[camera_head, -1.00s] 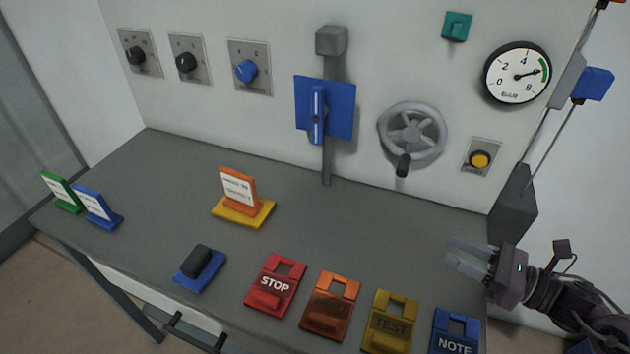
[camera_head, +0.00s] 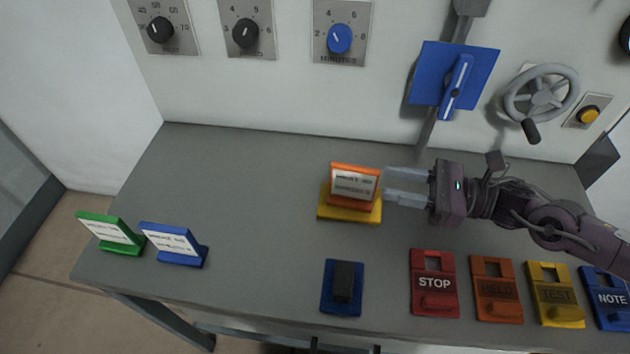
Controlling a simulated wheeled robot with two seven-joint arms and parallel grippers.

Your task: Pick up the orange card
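The orange card (camera_head: 354,186) stands upright, tilted back a little, on a yellow base (camera_head: 349,213) in the middle of the grey table. It has a white face with printed lines. My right gripper (camera_head: 388,187) comes in from the right with its two pale fingers apart. Its fingertips are at the card's right edge in the picture; I cannot tell whether they touch it. Nothing is between the fingers that I can make out. My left gripper is not in view.
A green card holder (camera_head: 110,232) and a blue card holder (camera_head: 174,244) stand at the left. A blue block with a black top (camera_head: 342,287) lies in front. Several tags, among them the red STOP tag (camera_head: 434,283), line the front right. The table's left middle (camera_head: 230,190) is clear.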

